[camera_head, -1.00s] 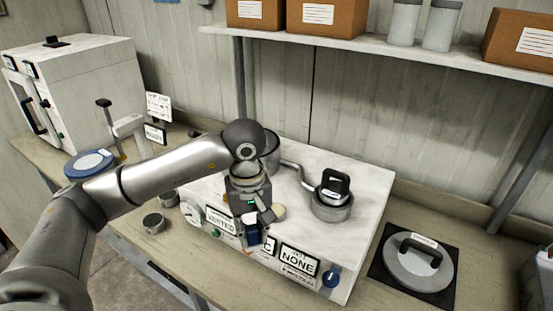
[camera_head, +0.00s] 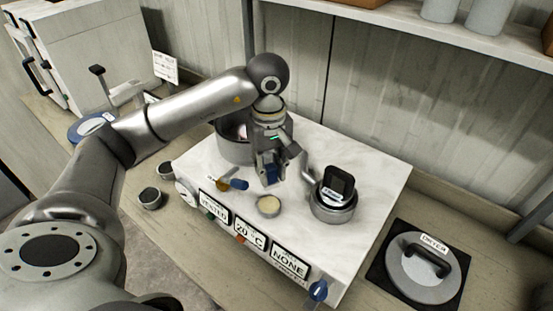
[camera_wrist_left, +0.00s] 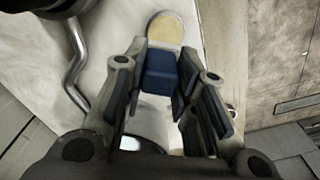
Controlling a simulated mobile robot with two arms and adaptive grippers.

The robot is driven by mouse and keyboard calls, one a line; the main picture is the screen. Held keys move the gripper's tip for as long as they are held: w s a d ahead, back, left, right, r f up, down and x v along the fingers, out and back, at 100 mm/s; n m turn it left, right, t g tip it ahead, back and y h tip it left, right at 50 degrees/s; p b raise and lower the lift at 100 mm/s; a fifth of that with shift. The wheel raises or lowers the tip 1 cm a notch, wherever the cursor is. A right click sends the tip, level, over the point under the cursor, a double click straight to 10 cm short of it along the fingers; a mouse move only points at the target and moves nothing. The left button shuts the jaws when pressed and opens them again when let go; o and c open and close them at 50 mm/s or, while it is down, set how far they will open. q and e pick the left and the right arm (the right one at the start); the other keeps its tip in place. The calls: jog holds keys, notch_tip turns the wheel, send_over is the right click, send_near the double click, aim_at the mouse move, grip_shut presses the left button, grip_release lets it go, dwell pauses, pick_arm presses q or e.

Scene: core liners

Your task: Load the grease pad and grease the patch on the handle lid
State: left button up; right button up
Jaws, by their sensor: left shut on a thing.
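My left gripper (camera_head: 271,177) is shut on a blue block (camera_wrist_left: 160,72), which looks like the grease pad. The fingers lie along both sides of the block, above the white top of the bench unit. A small round dish with a cream surface (camera_head: 268,206) sits on that top, just in front of the gripper. In the left wrist view the cream surface (camera_wrist_left: 166,30) shows just beyond the block. A grey round lid with a black handle (camera_head: 422,266) lies on a black mat at the right. I cannot make out a patch on it. My right gripper is not in view.
A metal pot (camera_head: 236,146) stands behind the gripper. A bent pipe (camera_head: 308,168) runs toward a smaller pot with a black-handled piece (camera_head: 332,208). A blue-handled tool (camera_head: 234,184) lies left of the gripper. A shelf (camera_head: 385,25) hangs above the back.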

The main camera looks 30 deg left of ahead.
aim_at(268, 188)
pick_arm(q)
jog(key=shift+s+f+b, duration=0.35)
jog(key=shift+s+f, duration=0.05)
jog(key=shift+f, duration=0.25)
jog(key=shift+s+f+b, duration=0.35)
jog(key=shift+f, duration=0.25)
jog(key=shift+w+f+b, duration=0.15)
jog(key=shift+f+b, duration=0.05)
jog(key=shift+f, duration=0.3)
jog(key=shift+w+f+b, duration=0.15)
jog(key=shift+f, duration=0.8)
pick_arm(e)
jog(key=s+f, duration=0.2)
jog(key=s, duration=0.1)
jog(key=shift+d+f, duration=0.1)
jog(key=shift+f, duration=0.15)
pick_arm(q)
jog(key=shift+f+b, duration=0.3)
jog(key=shift+b, duration=0.15)
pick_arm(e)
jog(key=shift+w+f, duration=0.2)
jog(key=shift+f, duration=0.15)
pick_arm(q)
jog(key=shift+f, duration=0.2)
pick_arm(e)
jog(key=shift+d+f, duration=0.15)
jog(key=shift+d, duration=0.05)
